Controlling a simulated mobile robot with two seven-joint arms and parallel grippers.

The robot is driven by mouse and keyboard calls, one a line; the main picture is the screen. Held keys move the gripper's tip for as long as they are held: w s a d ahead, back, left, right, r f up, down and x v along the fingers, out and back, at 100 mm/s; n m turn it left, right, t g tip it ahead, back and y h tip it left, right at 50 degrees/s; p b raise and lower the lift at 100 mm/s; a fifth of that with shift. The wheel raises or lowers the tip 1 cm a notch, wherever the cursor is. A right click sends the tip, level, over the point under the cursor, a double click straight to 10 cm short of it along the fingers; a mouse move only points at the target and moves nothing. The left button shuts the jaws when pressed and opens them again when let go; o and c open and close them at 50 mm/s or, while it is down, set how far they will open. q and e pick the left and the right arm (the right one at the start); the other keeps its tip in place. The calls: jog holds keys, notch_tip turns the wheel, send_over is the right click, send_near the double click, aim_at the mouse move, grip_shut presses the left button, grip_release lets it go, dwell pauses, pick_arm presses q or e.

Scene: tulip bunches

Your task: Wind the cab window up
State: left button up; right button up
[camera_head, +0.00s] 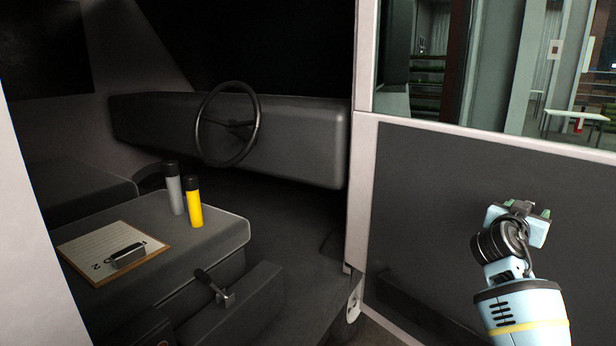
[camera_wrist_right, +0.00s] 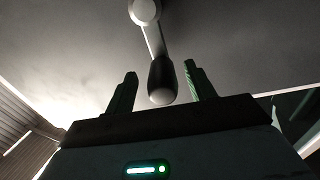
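The cab door's dark inner panel (camera_head: 440,200) stands at the right in the head view. The window opening (camera_head: 480,60) is above it; I cannot tell how high the glass stands. My right gripper (camera_head: 520,210) is in front of the panel. In the right wrist view, the window crank's pale arm (camera_wrist_right: 153,40) runs from a round hub (camera_wrist_right: 145,10) to a dark knob (camera_wrist_right: 161,78). The open fingers stand on either side of the knob, with gaps showing. The crank is hidden in the head view. My left gripper is not in view.
A seat box holds a clipboard (camera_head: 112,250), a grey canister (camera_head: 174,190) and a yellow canister (camera_head: 194,205). A lever (camera_head: 215,287) stands beside the seat. The steering wheel (camera_head: 228,124) and dashboard (camera_head: 300,140) are farther back. The pale door post (camera_head: 361,150) borders the panel.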

jog(key=shift+f, duration=0.1)
jog(key=shift+s+a+f, duration=0.1)
jog(key=shift+s+a, duration=0.1)
jog(key=shift+a, duration=0.2)
jog(key=v, duration=0.6)
jog(key=s+a+f+n+y, duration=0.3)
jog(key=s+a+f, duration=0.1)
jog(key=f, duration=0.7)
jog(key=s+a+f+n+y, duration=0.4)
jog(key=f, duration=0.7)
jog(key=s+a+f+n+y, duration=0.3)
jog(key=a+f, duration=0.1)
jog(key=f, duration=0.6)
jog(key=s+a+f+y, duration=0.2)
jog(key=s+a+f, duration=0.1)
jog(key=s, duration=0.6)
jog(key=s+a+f+n+g+y, duration=0.1)
jog(key=s+a+f+y, duration=0.1)
jog(key=s+f, duration=0.4)
jog(key=s+a+f+n+g+y, duration=0.1)
jog(key=s+a+f, duration=0.4)
jog(key=s, duration=0.7)
jog(key=shift+y, duration=0.4)
jog(key=shift+s, duration=0.1)
